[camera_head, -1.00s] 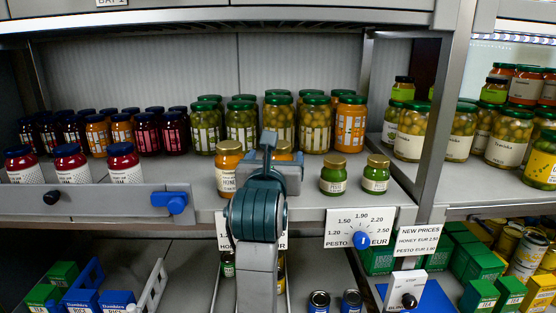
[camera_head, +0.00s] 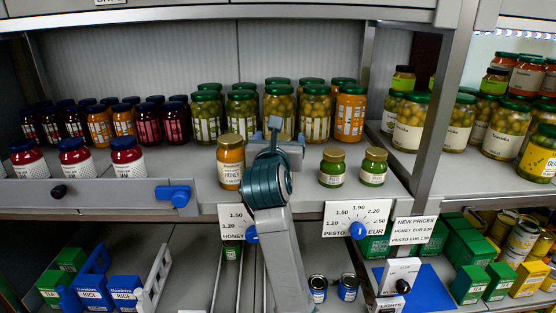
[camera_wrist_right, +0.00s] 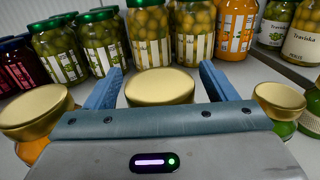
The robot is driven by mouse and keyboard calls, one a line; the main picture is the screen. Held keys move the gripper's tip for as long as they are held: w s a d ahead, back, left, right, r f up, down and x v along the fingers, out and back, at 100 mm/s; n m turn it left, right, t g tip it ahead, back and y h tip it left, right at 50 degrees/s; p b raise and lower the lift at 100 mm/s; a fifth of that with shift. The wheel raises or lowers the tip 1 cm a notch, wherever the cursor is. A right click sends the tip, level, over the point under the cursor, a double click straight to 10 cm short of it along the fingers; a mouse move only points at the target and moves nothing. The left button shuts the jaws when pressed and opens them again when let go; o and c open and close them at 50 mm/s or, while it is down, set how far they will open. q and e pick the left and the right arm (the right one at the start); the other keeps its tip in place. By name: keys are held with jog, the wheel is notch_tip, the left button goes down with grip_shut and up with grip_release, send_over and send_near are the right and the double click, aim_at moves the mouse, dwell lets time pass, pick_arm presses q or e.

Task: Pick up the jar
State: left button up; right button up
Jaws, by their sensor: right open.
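In the right wrist view a jar with a gold lid (camera_wrist_right: 160,87) stands between the two fingers of my right gripper (camera_wrist_right: 160,74). The gripper is open, its fingers on either side of the lid; whether they touch it I cannot tell. In the head view my right gripper (camera_head: 287,138) reaches over the middle shelf and hides this jar. A honey jar with a gold lid (camera_head: 230,163) stands just left of it. Two green pesto jars with gold lids (camera_head: 332,168) (camera_head: 374,168) stand to its right. My left gripper is not in view.
Rows of green-lidded jars (camera_head: 315,110) stand close behind, with dark-lidded jars (camera_head: 148,122) to the left. A shelf post (camera_head: 446,110) rises at right. A rail with a blue knob (camera_head: 174,195) runs along the front left. The shelf between the honey and red jars is clear.

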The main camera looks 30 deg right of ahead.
jog(key=shift+c, duration=0.5)
jog(key=c, duration=1.5)
